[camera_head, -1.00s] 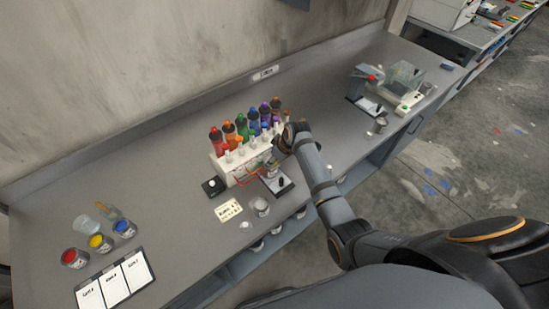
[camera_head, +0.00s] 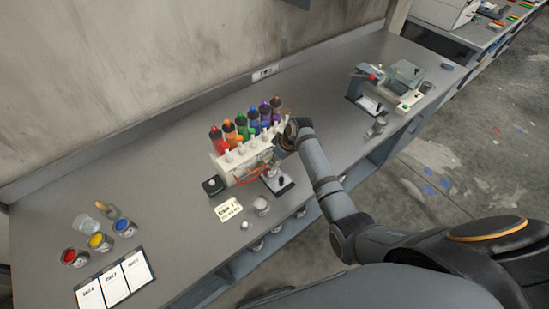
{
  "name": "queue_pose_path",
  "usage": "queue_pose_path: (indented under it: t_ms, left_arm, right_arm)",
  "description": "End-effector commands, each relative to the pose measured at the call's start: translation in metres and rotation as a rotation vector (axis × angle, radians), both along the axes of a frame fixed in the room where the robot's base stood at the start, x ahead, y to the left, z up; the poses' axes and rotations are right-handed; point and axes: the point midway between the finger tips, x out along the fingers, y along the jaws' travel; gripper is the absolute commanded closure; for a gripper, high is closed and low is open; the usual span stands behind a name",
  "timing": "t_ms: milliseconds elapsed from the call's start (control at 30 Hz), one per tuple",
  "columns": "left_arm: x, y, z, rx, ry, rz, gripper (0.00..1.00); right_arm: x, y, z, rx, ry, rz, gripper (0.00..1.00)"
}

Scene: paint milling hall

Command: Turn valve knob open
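A white paint dispenser (camera_head: 236,170) stands on the grey bench with several coloured bottles on top: red, orange, green, blue and purple. White valve knobs (camera_head: 241,149) line its front upper edge. My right arm comes in from the right, and its gripper (camera_head: 278,155) is at the right end of the dispenser, close to the rightmost knobs. The fingers are small and mostly hidden by the wrist, so I cannot tell whether they touch a knob or are open or shut. My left gripper is not in view.
A scale (camera_head: 286,189) sits in front of the dispenser. A metal can (camera_head: 262,206), a label card (camera_head: 228,210) and a small black box (camera_head: 213,186) are nearby. A machine (camera_head: 400,85) stands at far right.

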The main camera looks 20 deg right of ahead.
Motion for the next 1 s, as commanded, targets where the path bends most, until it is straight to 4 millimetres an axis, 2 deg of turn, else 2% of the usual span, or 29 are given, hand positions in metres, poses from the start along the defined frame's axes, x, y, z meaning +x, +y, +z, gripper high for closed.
queue_pose_path:
  t_ms: [467,1000]
  left_arm:
    - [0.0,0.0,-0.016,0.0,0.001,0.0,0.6]
    - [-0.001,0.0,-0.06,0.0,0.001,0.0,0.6]
  right_arm:
    - [0.003,-0.002,-0.002,0.001,-0.001,0.437,1.0]
    - [0.007,-0.002,-0.004,0.0,-0.001,0.95,1.0]
